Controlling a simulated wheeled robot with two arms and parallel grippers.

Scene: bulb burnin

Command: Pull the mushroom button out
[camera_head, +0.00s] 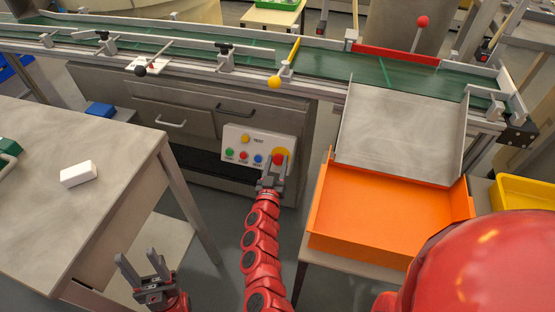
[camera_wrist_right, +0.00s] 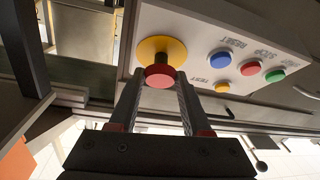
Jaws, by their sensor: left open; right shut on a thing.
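The mushroom button (camera_head: 278,158) is a red cap on a yellow round collar at the right end of a light control panel (camera_head: 236,133). In the right wrist view the red cap (camera_wrist_right: 159,76) stands off the yellow collar (camera_wrist_right: 162,47), with a short dark stem between them. My right gripper (camera_head: 273,170) reaches up to the panel, its fingers on either side of the cap and shut on it. My left gripper (camera_head: 141,270) is open and empty at the lower left, away from the panel.
Small green, red, blue and yellow buttons sit beside the mushroom button on the panel. A green conveyor (camera_head: 300,60) runs above. An orange tray (camera_head: 385,215) stands to the right. A grey table (camera_head: 90,215) with a white block (camera_head: 78,174) stands at the left.

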